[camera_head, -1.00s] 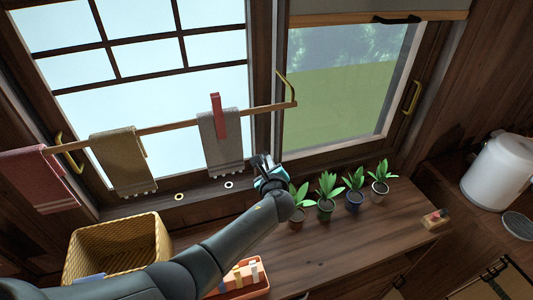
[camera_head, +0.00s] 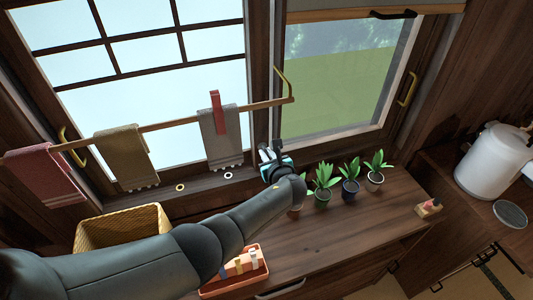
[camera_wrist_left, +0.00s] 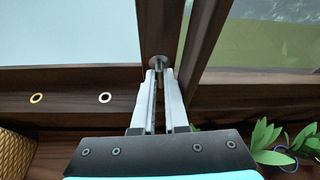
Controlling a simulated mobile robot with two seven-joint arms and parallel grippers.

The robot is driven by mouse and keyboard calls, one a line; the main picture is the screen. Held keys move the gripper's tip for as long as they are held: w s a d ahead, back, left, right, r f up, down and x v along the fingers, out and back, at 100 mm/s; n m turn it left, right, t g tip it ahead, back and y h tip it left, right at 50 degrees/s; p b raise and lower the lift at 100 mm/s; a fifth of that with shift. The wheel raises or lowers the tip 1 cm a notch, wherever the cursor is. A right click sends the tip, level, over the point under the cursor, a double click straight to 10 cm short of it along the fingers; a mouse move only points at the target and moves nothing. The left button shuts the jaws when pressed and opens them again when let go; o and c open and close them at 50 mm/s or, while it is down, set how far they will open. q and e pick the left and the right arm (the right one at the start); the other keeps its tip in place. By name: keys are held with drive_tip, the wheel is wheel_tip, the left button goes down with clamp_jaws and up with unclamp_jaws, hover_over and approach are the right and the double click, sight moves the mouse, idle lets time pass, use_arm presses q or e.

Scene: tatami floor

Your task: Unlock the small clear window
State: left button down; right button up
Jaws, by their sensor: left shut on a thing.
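The small clear window (camera_head: 340,90) is at the right in the head view, with dark wooden framing and greenery behind the glass. A small round metal lock knob (camera_wrist_left: 157,61) sits low on the post between the two windows in the left wrist view. My left gripper (camera_head: 268,153) reaches that post at sill height. In the left wrist view my left gripper (camera_wrist_left: 158,73) is nearly closed, its fingertips around the knob. The knob is hidden by the gripper in the head view. My right gripper is out of view.
A towel rail (camera_head: 180,120) with towels crosses the larger window. Several potted plants (camera_head: 350,182) stand just right of my gripper on the counter (camera_head: 335,235). A woven basket (camera_head: 120,228) and a red tray (camera_head: 240,285) are nearer. A brass handle (camera_head: 408,90) is on the right window frame.

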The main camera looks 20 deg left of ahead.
use_arm(q)
drive_tip(key=c, duration=0.9)
unclamp_jaws()
drive_tip(key=shift+c, duration=0.2)
drive_tip(key=shift+d+r, duration=0.1)
drive_tip(key=shift+r, duration=0.05)
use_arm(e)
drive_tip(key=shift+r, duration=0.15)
